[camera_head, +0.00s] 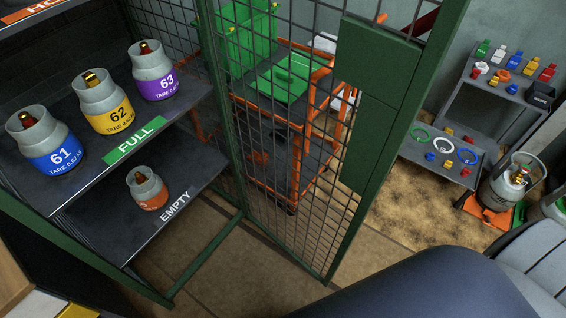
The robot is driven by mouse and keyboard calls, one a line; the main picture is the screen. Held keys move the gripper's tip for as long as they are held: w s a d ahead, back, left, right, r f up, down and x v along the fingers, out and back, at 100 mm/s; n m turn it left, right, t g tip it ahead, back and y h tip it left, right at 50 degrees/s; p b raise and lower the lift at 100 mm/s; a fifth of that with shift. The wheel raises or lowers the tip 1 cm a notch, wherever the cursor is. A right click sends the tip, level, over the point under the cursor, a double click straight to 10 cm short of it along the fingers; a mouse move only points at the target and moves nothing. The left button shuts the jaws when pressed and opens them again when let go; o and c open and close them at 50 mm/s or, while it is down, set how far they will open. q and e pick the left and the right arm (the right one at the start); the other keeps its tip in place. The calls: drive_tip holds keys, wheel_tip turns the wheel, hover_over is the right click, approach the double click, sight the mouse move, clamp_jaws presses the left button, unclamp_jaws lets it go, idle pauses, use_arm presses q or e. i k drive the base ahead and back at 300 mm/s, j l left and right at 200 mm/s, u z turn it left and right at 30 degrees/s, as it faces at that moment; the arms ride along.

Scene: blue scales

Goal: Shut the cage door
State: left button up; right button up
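The cage door (375,122) is a green-framed wire-mesh panel with solid green plates along its right side. It stands open, swung away to the right of the cage opening. Its hinge side meets the green cage frame (206,257) near the middle of the view, and its free edge is on the right. Inside the open cage, grey gas cylinders numbered 61 (60,158), 62 (110,115) and 63 (160,84) stand on the FULL shelf (185,107). Neither gripper shows. A dark rounded part of my arm fills the lower right and is clear of the door in the picture.
A small orange-banded cylinder (148,194) stands on the EMPTY shelf (95,232). Behind the mesh is an orange-framed cart (316,88) with green crates. A rack (475,172) with rings and fittings and a grey cylinder (508,183) are at right. Floor before the opening looks clear.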

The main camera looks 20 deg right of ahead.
sight(395, 72)
drive_tip(key=k+u, duration=0.4)
drive_tip(key=k+j+u, duration=0.1)
drive_tip(key=u, duration=0.25)
drive_tip(key=l+u, duration=0.3)
drive_tip(key=l, duration=0.2)
drive_tip(key=k+l+u, duration=0.1)
drive_tip(key=l+u, duration=0.15)
drive_tip(key=l, duration=0.25)
drive_tip(key=k+l+u, duration=0.15)
drive_tip(key=l+u, duration=0.15)
drive_tip(key=l, duration=0.2)
drive_tip(key=k+l, duration=0.1)
drive_tip(key=l, duration=0.3)
drive_tip(key=k+l, duration=0.1)
drive_tip(key=l, duration=0.3)
drive_tip(key=k+l, duration=0.15)
drive_tip(key=l, duration=0.25)
drive_tip(key=k+l, duration=0.1)
drive_tip(key=l, duration=0.3)
drive_tip(key=k+l, duration=0.1)
drive_tip(key=l, duration=0.35)
drive_tip(key=k+j+u, duration=0.1)
drive_tip(key=k+j, duration=0.05)
drive_tip(key=j, duration=0.1)
